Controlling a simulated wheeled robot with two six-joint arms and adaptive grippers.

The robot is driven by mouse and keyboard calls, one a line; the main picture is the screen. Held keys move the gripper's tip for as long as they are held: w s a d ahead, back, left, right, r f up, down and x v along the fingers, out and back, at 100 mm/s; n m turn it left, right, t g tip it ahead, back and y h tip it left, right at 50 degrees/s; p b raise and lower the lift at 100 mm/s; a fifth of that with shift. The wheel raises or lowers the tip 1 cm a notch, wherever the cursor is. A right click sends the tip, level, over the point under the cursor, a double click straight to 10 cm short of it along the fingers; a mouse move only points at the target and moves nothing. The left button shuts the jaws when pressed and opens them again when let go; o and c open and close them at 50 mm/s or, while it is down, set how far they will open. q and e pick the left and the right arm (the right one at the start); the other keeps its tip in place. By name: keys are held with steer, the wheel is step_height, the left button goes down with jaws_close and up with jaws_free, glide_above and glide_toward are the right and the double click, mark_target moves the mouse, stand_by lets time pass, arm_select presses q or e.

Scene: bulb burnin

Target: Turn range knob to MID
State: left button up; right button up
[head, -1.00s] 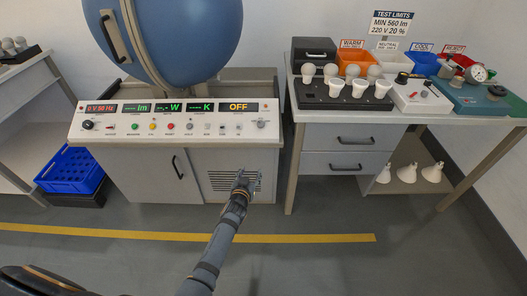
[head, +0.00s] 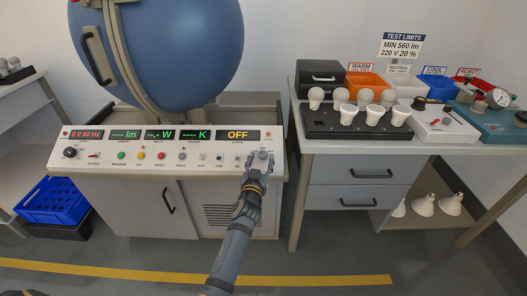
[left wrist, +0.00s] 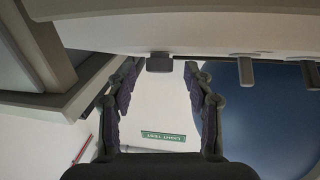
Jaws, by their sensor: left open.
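The white control panel (head: 130,162) has a small knob (head: 263,155) at its right end, under the display reading OFF. Its label is too small to read, so I cannot be sure that it is the range knob. My left gripper (head: 257,173) is just in front of this knob and partly covers the panel there. In the left wrist view the open fingers (left wrist: 162,85) have a dark grey knob (left wrist: 159,62) between and just beyond their tips. I cannot tell whether they touch it. My right gripper is out of view.
Another knob (head: 70,152) and several buttons line the panel. A blue sphere (head: 165,45) stands behind it. To the right, a table holds a black bulb tray (head: 325,123) and coloured bins. A blue crate (head: 50,203) is at lower left.

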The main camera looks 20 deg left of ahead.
arm_select(q)
steer(key=shift+w, duration=0.35)
steer(key=shift+s, duration=0.1)
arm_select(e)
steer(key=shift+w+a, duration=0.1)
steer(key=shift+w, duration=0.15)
